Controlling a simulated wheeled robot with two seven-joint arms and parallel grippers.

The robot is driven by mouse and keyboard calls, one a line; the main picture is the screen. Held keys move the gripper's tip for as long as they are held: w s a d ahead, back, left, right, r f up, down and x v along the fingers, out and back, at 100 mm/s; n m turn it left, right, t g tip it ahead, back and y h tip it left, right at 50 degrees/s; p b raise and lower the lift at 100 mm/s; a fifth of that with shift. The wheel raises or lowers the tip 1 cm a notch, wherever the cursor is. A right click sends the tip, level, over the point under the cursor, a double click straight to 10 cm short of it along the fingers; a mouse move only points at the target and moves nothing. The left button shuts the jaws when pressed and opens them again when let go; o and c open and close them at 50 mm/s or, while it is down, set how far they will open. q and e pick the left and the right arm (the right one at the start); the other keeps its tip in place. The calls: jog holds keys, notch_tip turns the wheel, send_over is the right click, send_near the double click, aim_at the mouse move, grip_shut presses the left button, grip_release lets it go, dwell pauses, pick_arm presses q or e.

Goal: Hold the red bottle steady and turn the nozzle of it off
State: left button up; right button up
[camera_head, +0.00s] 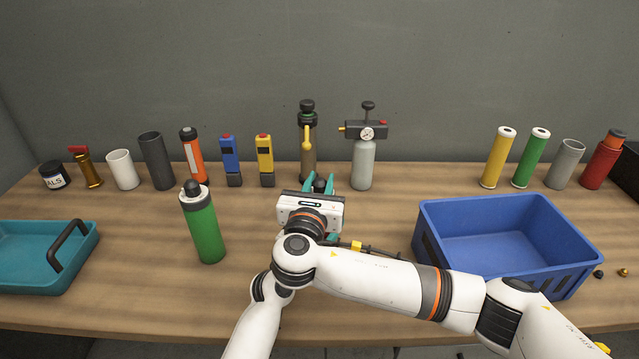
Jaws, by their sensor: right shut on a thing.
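My right gripper (319,183) is near the middle of the table, its teal fingers pointing away. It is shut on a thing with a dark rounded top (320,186). The body of that thing is hidden behind the gripper, so I cannot tell its colour. A red bottle (601,164) with an orange and dark top stands upright at the far right, apart from the gripper. My left gripper does not show clearly. A white arm link rises from the bottom edge, and its end is hidden behind my right arm.
A green bottle (206,228) stands left of my right gripper. A blue crate (443,262) is on the right, a teal tray (28,278) on the left. Several bottles and tools line the back, including a gauge cylinder (363,165). A black and yellow piece (358,246) lies behind my arm.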

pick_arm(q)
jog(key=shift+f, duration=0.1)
pick_arm(e)
jog(key=o, duration=1)
jog(key=s, duration=0.4)
jog(key=s+a, duration=0.1)
jog(key=s, duration=0.3)
jog(key=s+a, duration=0.1)
jog(key=s, duration=0.2)
jog(key=shift+s+a, duration=0.1)
jog(key=shift+s, duration=0.3)
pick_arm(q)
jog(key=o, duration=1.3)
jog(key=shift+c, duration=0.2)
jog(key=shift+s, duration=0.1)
